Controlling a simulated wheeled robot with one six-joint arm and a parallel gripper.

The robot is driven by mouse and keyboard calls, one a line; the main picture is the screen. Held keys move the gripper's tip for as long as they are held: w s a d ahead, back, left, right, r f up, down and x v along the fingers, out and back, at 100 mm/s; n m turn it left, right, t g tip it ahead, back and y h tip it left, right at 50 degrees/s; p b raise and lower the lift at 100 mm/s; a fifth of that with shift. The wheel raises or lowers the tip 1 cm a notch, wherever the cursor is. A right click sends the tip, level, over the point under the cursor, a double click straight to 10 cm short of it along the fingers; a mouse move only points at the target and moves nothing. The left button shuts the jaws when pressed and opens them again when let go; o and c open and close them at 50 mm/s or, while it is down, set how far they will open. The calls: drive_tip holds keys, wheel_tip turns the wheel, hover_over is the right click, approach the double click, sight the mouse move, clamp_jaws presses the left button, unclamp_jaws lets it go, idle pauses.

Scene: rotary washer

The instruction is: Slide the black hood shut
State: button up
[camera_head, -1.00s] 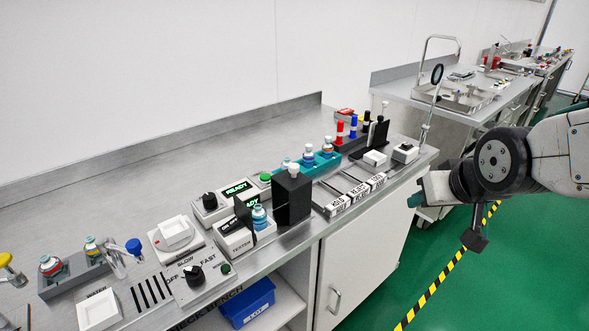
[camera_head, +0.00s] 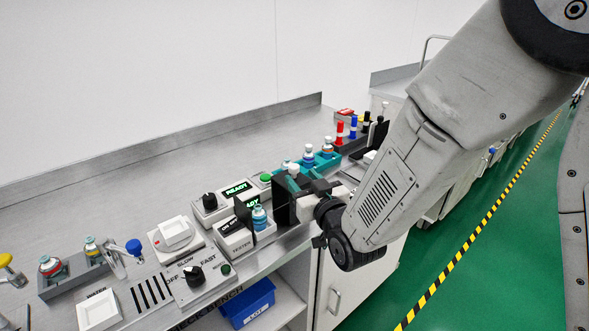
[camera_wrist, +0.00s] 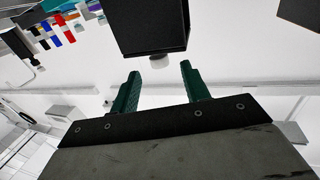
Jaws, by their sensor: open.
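The black hood (camera_head: 283,207) is an upright black box with a white knob (camera_head: 293,169) on top, at the front of the bench beside the tester (camera_head: 236,240). Contact cannot be told.
A green button (camera_head: 265,177) and a READY display (camera_head: 238,188) are behind the tester. A blue bin (camera_head: 250,302) sits on the shelf below. The rear bench top is clear.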

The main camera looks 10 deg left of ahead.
sight(297, 171)
drive_tip(key=x, duration=0.5)
drive_tip(key=shift+w+a, duration=0.1)
drive_tip(key=shift+w, duration=0.2)
